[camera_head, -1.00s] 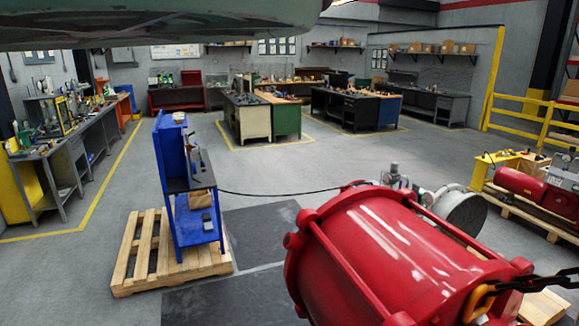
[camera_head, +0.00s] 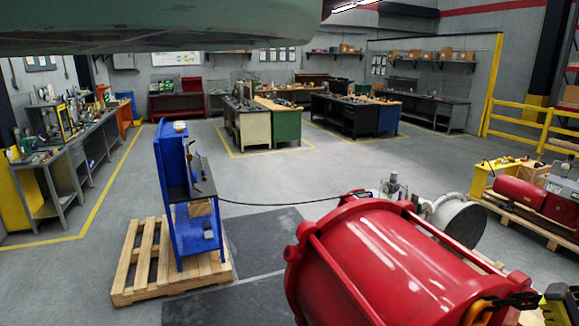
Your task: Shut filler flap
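I cannot make out a filler flap in this view. The large red cylinder of the actuator (camera_head: 400,265) lies at an angle at the lower right, cut off by the bottom edge. Its flange faces left. Behind it are small metal fittings (camera_head: 394,188) and a round grey-white part (camera_head: 459,225). A dark cable runs from there to the blue stand (camera_head: 170,200). My gripper is not in view.
The blue stand is on a wooden pallet (camera_head: 120,290). A yellow hook (camera_head: 478,308), dark chain (camera_head: 515,300) and yellow-and-grey object (camera_head: 560,303) crowd the lower right. A green-grey shape blocks the top left. Workbenches line the back; the mid floor is clear.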

